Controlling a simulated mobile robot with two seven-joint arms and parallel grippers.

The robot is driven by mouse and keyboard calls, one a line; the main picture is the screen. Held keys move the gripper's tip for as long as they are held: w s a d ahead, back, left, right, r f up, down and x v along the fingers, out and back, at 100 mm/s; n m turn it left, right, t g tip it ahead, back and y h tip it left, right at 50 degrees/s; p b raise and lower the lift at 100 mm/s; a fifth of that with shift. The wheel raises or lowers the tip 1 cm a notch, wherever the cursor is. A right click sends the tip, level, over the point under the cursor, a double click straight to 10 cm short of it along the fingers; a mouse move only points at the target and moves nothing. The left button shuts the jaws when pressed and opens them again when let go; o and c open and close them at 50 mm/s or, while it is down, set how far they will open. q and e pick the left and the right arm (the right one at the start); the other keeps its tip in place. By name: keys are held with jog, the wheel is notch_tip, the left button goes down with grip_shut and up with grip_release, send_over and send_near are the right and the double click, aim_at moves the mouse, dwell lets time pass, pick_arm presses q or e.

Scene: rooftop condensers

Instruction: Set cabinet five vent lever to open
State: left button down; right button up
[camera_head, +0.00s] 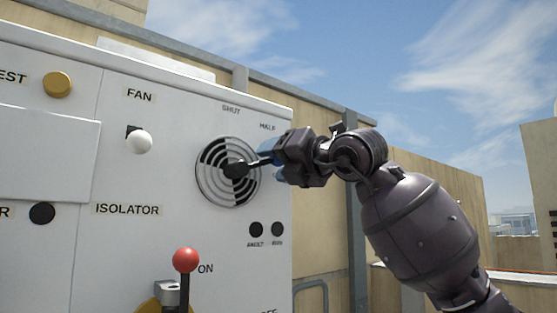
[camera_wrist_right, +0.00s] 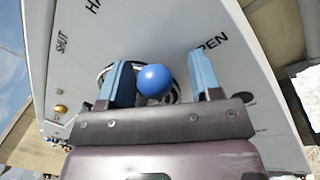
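The round vent (camera_head: 211,188) is on the white cabinet face, with a black lever (camera_head: 235,170) pivoting at its centre. The lever points right and slightly up, below the HALF label (camera_head: 267,127). My right gripper (camera_head: 275,162) is at the lever's outer end and hides its tip. In the right wrist view, the lever's blue ball knob (camera_wrist_right: 154,80) sits between my two blue fingers (camera_wrist_right: 158,83), nearer the left one. A gap shows on its right side, so the gripper is open. An OPEN label (camera_wrist_right: 212,43), partly covered, shows beyond the right finger. My left gripper is not in view.
The SHUT label (camera_head: 231,109) is above the vent. Two dark FAULT and RUN lamps (camera_head: 267,229) lie just below it. A red-knobbed isolator lever (camera_head: 186,260), a white fan knob (camera_head: 139,142) and a yellow button (camera_head: 57,84) are further left.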

jog(key=shift+s+r, duration=0.15)
jog(key=shift+s+d, duration=0.1)
jog(key=shift+d, duration=0.15)
pick_arm(q)
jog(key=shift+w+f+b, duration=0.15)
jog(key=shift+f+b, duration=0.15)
jog(key=shift+b, duration=0.15)
pick_arm(e)
jog(key=v, duration=1)
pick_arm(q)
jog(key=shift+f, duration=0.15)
pick_arm(e)
jog(key=shift+s, duration=0.1)
